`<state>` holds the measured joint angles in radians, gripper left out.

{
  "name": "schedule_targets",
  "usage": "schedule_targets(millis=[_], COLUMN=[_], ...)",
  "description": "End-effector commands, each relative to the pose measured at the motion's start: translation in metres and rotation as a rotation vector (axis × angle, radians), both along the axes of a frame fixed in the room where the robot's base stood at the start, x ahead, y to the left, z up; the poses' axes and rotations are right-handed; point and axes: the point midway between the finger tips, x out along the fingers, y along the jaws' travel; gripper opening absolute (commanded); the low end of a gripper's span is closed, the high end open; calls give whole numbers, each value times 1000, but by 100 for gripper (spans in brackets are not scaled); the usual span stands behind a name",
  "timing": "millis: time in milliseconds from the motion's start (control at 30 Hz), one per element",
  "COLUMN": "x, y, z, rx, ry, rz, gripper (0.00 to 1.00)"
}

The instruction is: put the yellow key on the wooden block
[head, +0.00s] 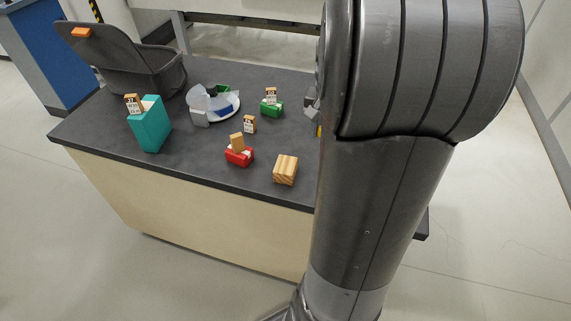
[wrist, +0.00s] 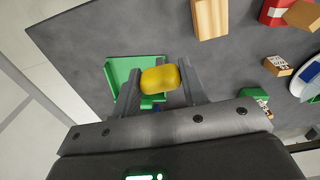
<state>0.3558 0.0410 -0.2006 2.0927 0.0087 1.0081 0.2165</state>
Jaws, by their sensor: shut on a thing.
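The yellow key (wrist: 160,79) shows in the wrist view as a rounded yellow piece between the two fingertips. My gripper (wrist: 161,84) is shut on it. In the head view my arm hides most of the gripper, and only a bit of the yellow key (head: 319,131) shows at the arm's left edge. The wooden block (head: 285,170) stands on the dark table near its front edge, left of my arm. It also shows at the top of the wrist view (wrist: 210,18), apart from the gripper and the key.
A green tray (wrist: 118,68) lies behind the key in the wrist view. A red box (head: 239,157) is left of the wooden block. Farther off are a green box (head: 271,108), a round white tray (head: 227,116), a teal box (head: 152,130) and a grey bin (head: 130,62).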

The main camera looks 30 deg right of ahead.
Motion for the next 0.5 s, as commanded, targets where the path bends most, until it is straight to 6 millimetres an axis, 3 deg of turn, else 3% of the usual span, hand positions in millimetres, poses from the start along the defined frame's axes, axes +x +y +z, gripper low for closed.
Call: schedule_targets(millis=[67, 167, 500], x=[-9, -8, 47], y=[-3, 1, 51], z=[0, -5, -50], rx=[2, 4, 4], ry=[-1, 1, 2], rz=[-6, -5, -3], gripper=[17, 17, 17])
